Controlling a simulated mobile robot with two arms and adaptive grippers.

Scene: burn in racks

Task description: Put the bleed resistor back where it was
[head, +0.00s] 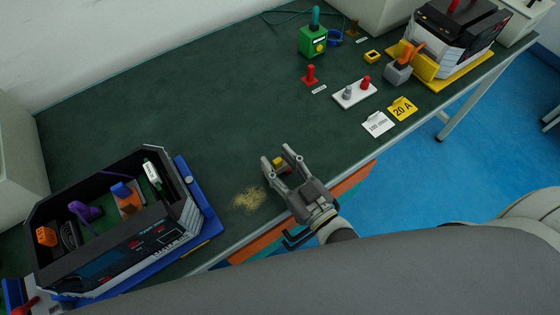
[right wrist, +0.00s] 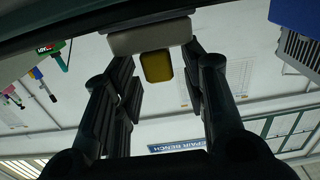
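My right gripper (head: 277,156) is above the bench near its front edge. A small yellow and grey piece (head: 279,162) sits between its fingertips. In the right wrist view, the piece shows as a grey bar with a yellow block (right wrist: 157,67), and the fingers close in on the bar's ends. I cannot tell for sure whether this is the bleed resistor. At the left stands an open black unit (head: 112,262) on a blue base. Inside are a white and green part (head: 152,174), a blue and orange part (head: 126,196), a purple part (head: 84,211) and an orange block (head: 46,236). My left gripper is not in view.
A tan powdery patch (head: 249,198) lies left of the right gripper. Further right are a white plate with posts (head: 354,93), tags (head: 378,124), a red-knobbed piece (head: 310,76), a green box (head: 313,42) and a second unit on a yellow base (head: 450,74). The bench's middle is clear.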

